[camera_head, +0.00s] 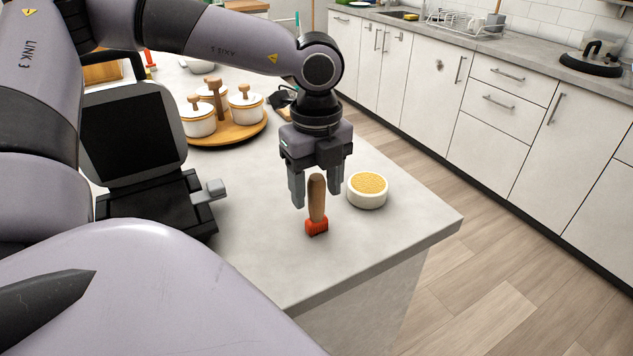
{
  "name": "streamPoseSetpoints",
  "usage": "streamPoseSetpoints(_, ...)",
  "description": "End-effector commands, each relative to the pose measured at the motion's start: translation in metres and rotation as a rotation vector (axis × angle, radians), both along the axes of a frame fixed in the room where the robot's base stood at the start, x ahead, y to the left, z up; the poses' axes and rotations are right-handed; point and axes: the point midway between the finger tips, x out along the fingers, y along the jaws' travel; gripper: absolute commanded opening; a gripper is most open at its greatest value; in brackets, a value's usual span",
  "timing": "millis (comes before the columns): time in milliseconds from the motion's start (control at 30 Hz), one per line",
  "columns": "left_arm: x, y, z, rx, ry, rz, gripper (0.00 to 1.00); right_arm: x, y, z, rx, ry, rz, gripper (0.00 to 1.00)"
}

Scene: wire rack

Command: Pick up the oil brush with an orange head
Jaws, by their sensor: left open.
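The oil brush (317,206) has a brown wooden handle and an orange-red head (317,226). It is near the front right part of the pale countertop, with its head toward me and its handle pointing up and away in the picture. My left gripper (318,200) points down at the brush from above, with its two fingers apart on either side of the handle. The fingers are open, and I cannot tell whether either one touches the handle. My right gripper is not in view.
A white bowl of yellow grains (367,190) stands close to the right of the gripper. A round wooden tray (240,134) with white lidded jars is behind. A black appliance with its lid up (150,205) stands to the left. The counter's edge is near on the right.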

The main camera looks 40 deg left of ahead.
Motion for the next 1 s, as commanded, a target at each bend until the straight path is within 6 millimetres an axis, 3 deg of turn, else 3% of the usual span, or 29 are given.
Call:
streamPoseSetpoints(300, 0.0, 0.0, -0.005, -0.002, -0.002, 0.001, 0.57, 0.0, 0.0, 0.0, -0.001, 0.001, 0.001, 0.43)
streamPoseSetpoints(500, 0.0, 0.0, -0.005, -0.002, -0.002, 0.001, 0.02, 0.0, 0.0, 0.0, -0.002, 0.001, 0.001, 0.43)
streamPoseSetpoints(833, 0.0, 0.0, -0.003, -0.001, -0.003, 0.001, 0.01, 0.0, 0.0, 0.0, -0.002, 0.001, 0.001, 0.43)
streamPoseSetpoints(1000, 0.001, 0.0, 0.007, 0.001, -0.005, 0.001, 0.01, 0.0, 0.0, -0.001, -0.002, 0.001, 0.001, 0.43)
